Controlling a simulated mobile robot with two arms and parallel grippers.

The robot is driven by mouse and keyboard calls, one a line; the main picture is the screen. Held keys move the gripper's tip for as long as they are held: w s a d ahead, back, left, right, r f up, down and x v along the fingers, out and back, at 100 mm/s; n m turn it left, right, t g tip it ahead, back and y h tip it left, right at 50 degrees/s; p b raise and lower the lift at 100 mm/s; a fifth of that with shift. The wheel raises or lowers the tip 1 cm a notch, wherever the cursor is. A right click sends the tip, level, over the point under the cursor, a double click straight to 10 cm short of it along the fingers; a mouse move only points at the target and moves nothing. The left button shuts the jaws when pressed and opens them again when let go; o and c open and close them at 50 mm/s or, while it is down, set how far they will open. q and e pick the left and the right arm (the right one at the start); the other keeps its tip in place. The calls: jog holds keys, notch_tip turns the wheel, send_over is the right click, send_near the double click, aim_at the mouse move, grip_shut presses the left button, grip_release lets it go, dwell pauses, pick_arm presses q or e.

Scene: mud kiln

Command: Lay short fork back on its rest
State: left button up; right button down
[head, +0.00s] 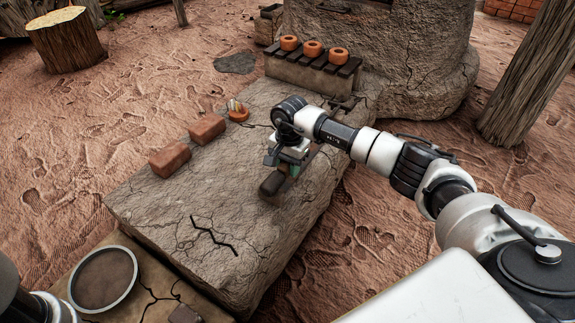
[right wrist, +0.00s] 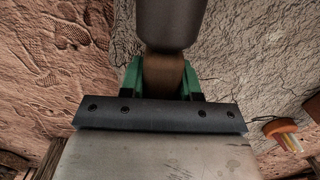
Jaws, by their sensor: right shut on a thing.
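My right gripper (head: 290,166) is over the right edge of the stone slab (head: 185,225). Its green fingers are shut on the brown shaft of a tool, which I take to be the short fork (right wrist: 165,75). A thick dark grey end of this tool (right wrist: 170,22) fills the top of the right wrist view. In the head view its dark end (head: 272,184) sticks out below the gripper. Its prongs are not clearly seen. Dark metal pieces (head: 346,104) stand at the slab's far right, partly behind my arm; I cannot tell whether they are the rest. My left gripper is out of view.
Two reddish bricks (head: 169,159) (head: 207,128) and a small orange bowl with sticks (head: 238,112) line the slab's left edge. A bench (head: 310,76) with three orange pots (head: 312,48) stands behind. A round dark dish (head: 103,279) lies at lower left. The slab's middle is clear.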

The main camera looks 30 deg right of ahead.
jog(key=shift+f+b, duration=0.3)
dwell(0.7)
jog(key=c, duration=1.1)
grip_release()
jog(key=shift+f, duration=0.1)
jog(key=shift+o, duration=1.9)
